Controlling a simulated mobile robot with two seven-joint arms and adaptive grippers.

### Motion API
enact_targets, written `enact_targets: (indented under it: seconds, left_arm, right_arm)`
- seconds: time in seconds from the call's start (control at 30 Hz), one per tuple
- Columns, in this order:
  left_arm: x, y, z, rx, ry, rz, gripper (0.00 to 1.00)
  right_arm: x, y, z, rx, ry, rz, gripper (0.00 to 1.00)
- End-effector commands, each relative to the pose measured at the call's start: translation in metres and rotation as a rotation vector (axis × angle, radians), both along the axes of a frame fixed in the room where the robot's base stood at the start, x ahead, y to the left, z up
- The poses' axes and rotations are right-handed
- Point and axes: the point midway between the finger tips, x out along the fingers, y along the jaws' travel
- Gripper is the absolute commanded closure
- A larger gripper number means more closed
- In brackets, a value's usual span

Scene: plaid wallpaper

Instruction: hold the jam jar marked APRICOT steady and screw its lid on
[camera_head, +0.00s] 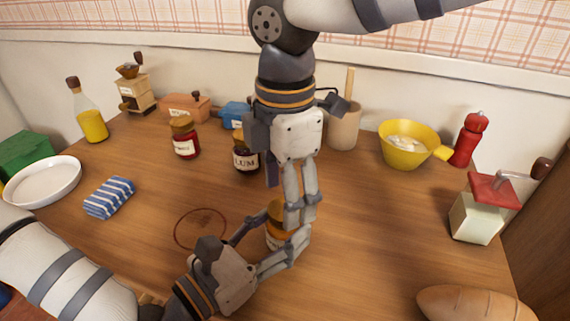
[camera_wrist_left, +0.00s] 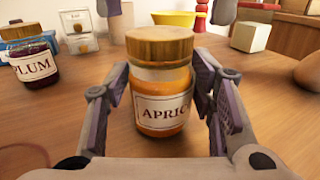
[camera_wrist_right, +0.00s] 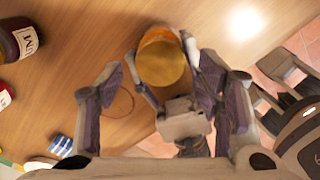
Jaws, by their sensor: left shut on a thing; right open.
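The APRICOT jar (camera_wrist_left: 163,108) stands upright on the wooden table, with orange jam and a white label. Its gold-brown lid (camera_wrist_left: 160,42) sits on its top; how tightly cannot be told. In the head view the jar (camera_head: 275,241) is mostly hidden behind fingers. My left gripper (camera_wrist_left: 164,100) is shut on the jar's body, one finger on each side. My right gripper (camera_head: 286,196) points down over the jar. In the right wrist view its open fingers (camera_wrist_right: 162,85) are spread, with the lid (camera_wrist_right: 162,64) between and beyond them.
The PLUM jar (camera_head: 246,160) and a red jam jar (camera_head: 185,147) stand behind to the left. A striped sponge (camera_head: 109,197) and white plate (camera_head: 42,183) lie left. A yellow pan (camera_head: 400,157) and red-topped grinder (camera_head: 477,217) stand right. Bread (camera_head: 475,303) lies front right.

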Motion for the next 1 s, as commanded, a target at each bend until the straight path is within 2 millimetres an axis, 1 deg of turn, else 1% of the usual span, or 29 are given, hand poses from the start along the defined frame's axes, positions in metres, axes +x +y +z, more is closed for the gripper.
enact_targets:
  seconds: [0.03, 0.1, 0.2, 0.47, 0.5, 0.57, 0.6, 0.67, 0.7, 0.73, 0.9, 0.97, 1.0]
  left_arm:
    - [0.0, 0.0, -0.001, 0.001, 0.001, 0.0, 1.0]
    - [0.0, 0.0, -0.001, 0.001, 0.001, 0.0, 1.0]
    - [0.0, 0.0, -0.001, 0.001, 0.001, 0.0, 1.0]
    - [0.0, 0.0, -0.001, 0.001, 0.001, 0.0, 1.0]
    - [0.0, 0.0, -0.001, 0.001, 0.001, 0.0, 1.0]
    - [0.0, 0.0, -0.001, 0.001, 0.001, 0.0, 1.0]
    - [0.0, 0.0, -0.001, 0.001, 0.001, 0.0, 1.0]
    - [0.0, 0.0, -0.001, 0.001, 0.001, 0.0, 1.0]
    - [0.0, 0.0, -0.001, 0.001, 0.001, 0.0, 1.0]
    - [0.0, 0.0, -0.001, 0.001, 0.001, 0.0, 1.0]
    - [0.0, 0.0, -0.001, 0.001, 0.001, 0.0, 1.0]
    - [0.0, 0.0, -0.001, 0.001, 0.001, 0.0, 1.0]
    - [0.0, 0.0, -0.001, 0.001, 0.001, 0.0, 1.0]
  right_arm:
    - [0.0, 0.0, -0.007, -0.001, 0.003, -0.001, 0.4]
    - [0.0, 0.0, -0.014, 0.0, 0.001, 0.0, 0.4]
    - [0.0, 0.0, -0.019, 0.0, 0.001, 0.0, 0.4]
    - [0.0, 0.0, -0.021, 0.0, 0.0, 0.0, 0.4]
    - [0.0, 0.0, -0.021, 0.0, 0.0, -0.001, 0.42]
    - [0.0, 0.0, -0.021, 0.0, 0.0, -0.001, 0.56]
    - [0.0, 0.0, -0.021, 0.0, 0.0, -0.001, 0.65]
    - [0.0, 0.0, -0.021, 0.0, 0.0, -0.001, 0.78]
    - [0.0, 0.0, -0.021, 0.0, 0.0, -0.001, 0.87]
    - [0.0, 0.0, -0.021, 0.0, 0.0, -0.001, 0.9]
    - [0.0, 0.0, -0.02, -0.001, 0.0, -0.023, 0.91]
    - [0.0, 0.0, -0.02, -0.004, -0.003, -0.123, 0.91]
    - [0.0, 0.0, -0.02, -0.005, -0.006, -0.242, 0.91]
